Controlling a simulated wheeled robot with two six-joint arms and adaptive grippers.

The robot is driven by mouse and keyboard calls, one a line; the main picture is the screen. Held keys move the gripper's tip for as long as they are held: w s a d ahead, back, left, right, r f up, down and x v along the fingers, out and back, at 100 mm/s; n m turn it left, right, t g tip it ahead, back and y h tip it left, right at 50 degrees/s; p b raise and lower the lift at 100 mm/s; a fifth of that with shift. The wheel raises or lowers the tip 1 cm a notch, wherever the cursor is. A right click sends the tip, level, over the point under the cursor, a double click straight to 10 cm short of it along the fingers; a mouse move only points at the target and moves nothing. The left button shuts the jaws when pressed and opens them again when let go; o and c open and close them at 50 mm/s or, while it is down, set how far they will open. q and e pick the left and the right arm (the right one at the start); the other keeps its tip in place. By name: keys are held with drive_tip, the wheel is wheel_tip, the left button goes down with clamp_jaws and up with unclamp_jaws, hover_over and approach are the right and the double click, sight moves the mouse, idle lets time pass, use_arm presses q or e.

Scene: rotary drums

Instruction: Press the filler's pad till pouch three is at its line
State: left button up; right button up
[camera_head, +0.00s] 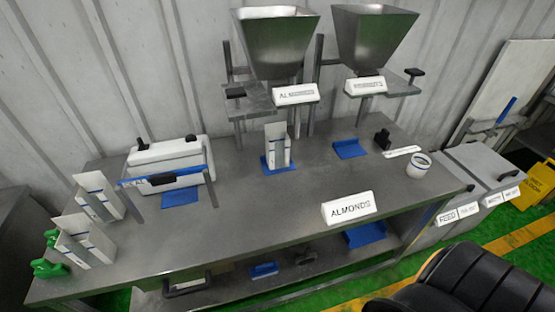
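Two metal hopper fillers stand at the back of the bench: a left hopper (275,45) labelled ALMONDS and a right hopper (371,38) whose label is too blurred to read surely. A black pad (235,92) sits on the left filler's side shelf, and another black pad (413,73) on the right one's. An upright white and grey pouch (277,150) stands on a blue mat below the left hopper. Its fill level is not readable. Two pouches with blue lines, a rear one (97,195) and a front one (86,239), stand at the left end. Neither gripper shows.
A white sealer (166,160) stands at left of the bench (240,215). Green clips (48,268) lie at its left end. An ALMONDS sign (348,207) stands near the front edge, a white cup (418,165) at right. A black ribbed object (470,280) fills the lower right.

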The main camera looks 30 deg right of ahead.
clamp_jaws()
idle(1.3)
